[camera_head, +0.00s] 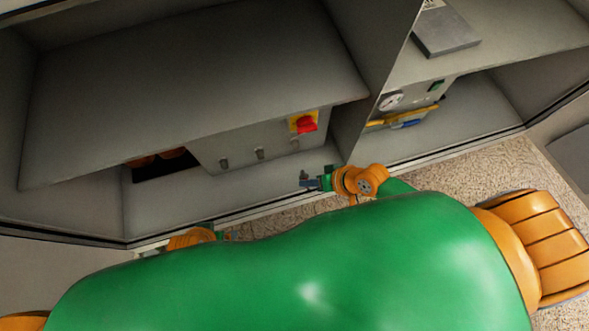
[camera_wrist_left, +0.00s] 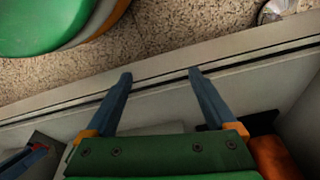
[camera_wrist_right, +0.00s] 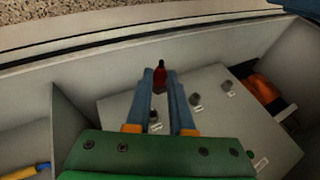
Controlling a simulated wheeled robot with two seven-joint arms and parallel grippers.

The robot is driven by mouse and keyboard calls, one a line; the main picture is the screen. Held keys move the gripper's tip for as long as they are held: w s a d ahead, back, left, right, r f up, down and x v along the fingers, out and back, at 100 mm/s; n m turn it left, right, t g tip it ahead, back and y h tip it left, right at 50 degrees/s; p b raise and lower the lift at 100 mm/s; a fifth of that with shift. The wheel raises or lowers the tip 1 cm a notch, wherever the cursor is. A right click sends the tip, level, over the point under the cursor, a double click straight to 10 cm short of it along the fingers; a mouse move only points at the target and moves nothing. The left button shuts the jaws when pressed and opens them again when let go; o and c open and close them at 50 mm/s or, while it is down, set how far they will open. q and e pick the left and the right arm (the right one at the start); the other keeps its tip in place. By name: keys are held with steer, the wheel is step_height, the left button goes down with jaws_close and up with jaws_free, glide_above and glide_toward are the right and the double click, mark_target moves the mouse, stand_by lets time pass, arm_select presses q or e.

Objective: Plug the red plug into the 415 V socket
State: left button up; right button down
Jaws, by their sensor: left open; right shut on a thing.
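The red plug (camera_wrist_right: 160,75) shows in the right wrist view, upright between the tips of my right gripper (camera_wrist_right: 161,72), which is shut on it. In the head view my right gripper (camera_head: 312,183) is in front of the grey socket panel (camera_head: 240,145); the plug's red is not clear there. The panel bears several grey sockets, such as one (camera_wrist_right: 195,100) with a small label. The labels are too small to read, so I cannot tell which is 415 V. My left gripper (camera_wrist_left: 160,75) is open and empty over the cabinet's front edge.
A red rotary switch on a yellow plate (camera_head: 304,123) is at the panel's right. A dark opening (camera_head: 165,165) with orange things is at its left. A cabinet divider (camera_head: 350,130) stands right of the panel. An overhanging shelf (camera_head: 190,85) covers the bay.

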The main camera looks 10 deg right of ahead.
arm_select(q)
steer(key=shift+s+d+f, duration=0.1)
steer(key=shift+s+f, duration=0.3)
steer(key=shift+f, duration=0.15)
arm_select(e)
steer(key=shift+d, duration=0.35)
steer(key=shift+r, duration=0.1)
arm_select(q)
steer(key=r+b, duration=0.1)
steer(key=w+r, duration=0.1)
steer(key=r, duration=0.1)
steer(key=shift+w+r+b, duration=0.15)
steer(key=shift+r+b, duration=0.1)
steer(key=shift+b, duration=0.1)
arm_select(e)
steer(key=w, duration=0.5)
steer(key=shift+w+a, duration=0.2)
steer(key=shift+w, duration=0.2)
arm_select(q)
steer(key=shift+r, duration=0.1)
steer(key=shift+r, duration=0.15)
